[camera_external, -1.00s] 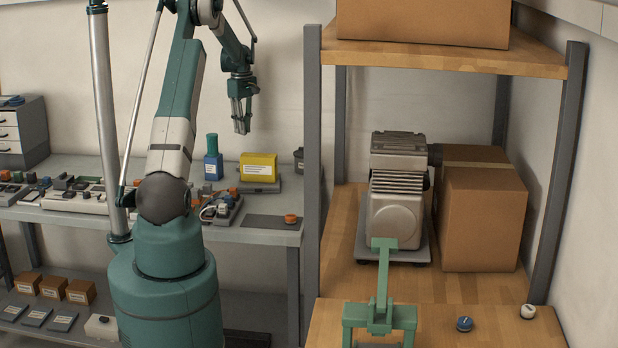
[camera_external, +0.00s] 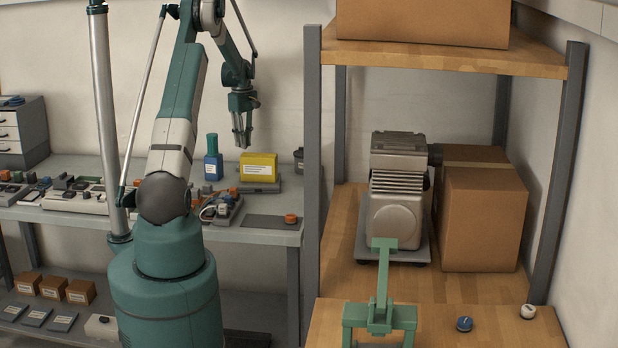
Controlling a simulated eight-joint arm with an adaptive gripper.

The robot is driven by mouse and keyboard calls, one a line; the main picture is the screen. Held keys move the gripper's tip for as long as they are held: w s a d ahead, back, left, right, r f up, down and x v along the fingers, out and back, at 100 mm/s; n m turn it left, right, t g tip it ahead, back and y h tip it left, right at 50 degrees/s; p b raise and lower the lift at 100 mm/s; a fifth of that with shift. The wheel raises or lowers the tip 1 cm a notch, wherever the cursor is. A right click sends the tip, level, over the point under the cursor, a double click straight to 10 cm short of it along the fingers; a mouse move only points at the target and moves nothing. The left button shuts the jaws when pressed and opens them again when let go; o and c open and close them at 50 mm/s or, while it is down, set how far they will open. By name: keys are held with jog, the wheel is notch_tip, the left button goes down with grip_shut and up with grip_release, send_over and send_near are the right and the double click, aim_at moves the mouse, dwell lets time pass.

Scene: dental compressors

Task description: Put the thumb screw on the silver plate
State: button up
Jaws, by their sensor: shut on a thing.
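A flat grey plate (camera_external: 262,222) lies near the bench's right end and may be the silver plate. A small orange knob-like piece (camera_external: 291,218) is at its right end. A blue round knob (camera_external: 465,323) and a white one (camera_external: 528,311) are on the wooden surface at the lower right.
A yellow box (camera_external: 258,166), a blue bottle (camera_external: 213,160) and a dark pot (camera_external: 299,160) stand at the bench's back. A shelf post (camera_external: 312,150) rises right of the bench. The compressor (camera_external: 396,200), a carton (camera_external: 482,215) and a green stand (camera_external: 382,300) are beyond it.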

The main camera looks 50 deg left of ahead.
jog(key=shift+f, duration=1.85)
jog(key=shift+f, duration=1.9)
jog(key=shift+f, duration=0.15)
jog(key=o, duration=0.7)
jog(key=shift+c, duration=0.2)
notch_tip(320, 180, up, 12)
jog(key=shift+r, duration=0.2)
